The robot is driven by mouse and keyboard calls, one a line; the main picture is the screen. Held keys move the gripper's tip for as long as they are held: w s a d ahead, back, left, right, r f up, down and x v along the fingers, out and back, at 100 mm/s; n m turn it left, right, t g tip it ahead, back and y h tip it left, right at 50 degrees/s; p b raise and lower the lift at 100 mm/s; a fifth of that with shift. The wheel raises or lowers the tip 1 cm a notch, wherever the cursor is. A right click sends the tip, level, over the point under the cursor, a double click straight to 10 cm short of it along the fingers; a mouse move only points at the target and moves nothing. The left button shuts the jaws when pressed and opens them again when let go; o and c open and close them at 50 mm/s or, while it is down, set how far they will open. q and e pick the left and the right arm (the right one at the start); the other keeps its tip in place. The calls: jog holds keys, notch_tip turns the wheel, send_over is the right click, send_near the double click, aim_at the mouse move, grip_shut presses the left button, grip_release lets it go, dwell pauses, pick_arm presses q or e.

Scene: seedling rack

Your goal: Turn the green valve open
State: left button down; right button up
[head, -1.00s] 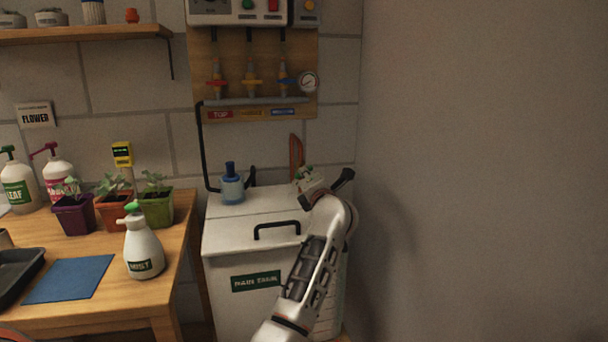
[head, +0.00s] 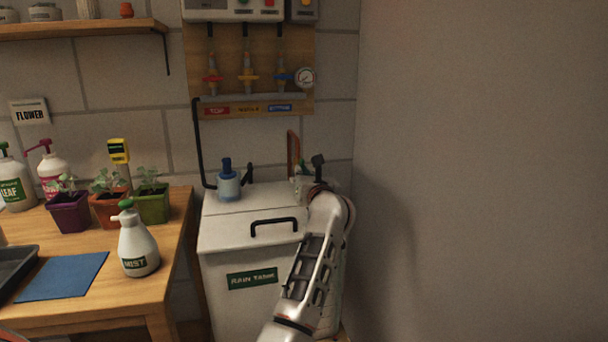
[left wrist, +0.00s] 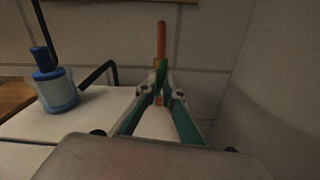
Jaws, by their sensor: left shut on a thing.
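My left gripper (head: 300,176) reaches over the back right of the white tank in the head view. In the left wrist view its two green-padded fingers come together at their tips (left wrist: 161,80). They are shut on a small green piece, which I take for the green valve (left wrist: 160,64); the fingers hide most of it. An upright orange-red strip (left wrist: 161,38) rises just behind the tips. It also shows in the head view (head: 292,148). How far the valve is turned cannot be seen. My right gripper is not in view.
The tank (head: 225,236) has a black lid handle (head: 273,225) and a blue-topped bottle (head: 228,183) on it. Red, yellow and blue valves sit on the wall board (head: 250,50). A bench (head: 175,235) with pots stands left. A bare wall is close on the right.

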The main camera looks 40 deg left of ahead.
pick_arm(q)
jog(key=shift+f+n, duration=0.15)
jog(key=shift+n, duration=0.85)
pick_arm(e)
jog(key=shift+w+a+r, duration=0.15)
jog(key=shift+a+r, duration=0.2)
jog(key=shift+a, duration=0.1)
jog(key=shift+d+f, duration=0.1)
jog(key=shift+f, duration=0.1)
pick_arm(q)
jog(key=c, duration=2.2)
grip_release()
jog(key=v, duration=0.7)
jog(key=shift+s+d, duration=0.15)
jog(key=shift+d, duration=0.1)
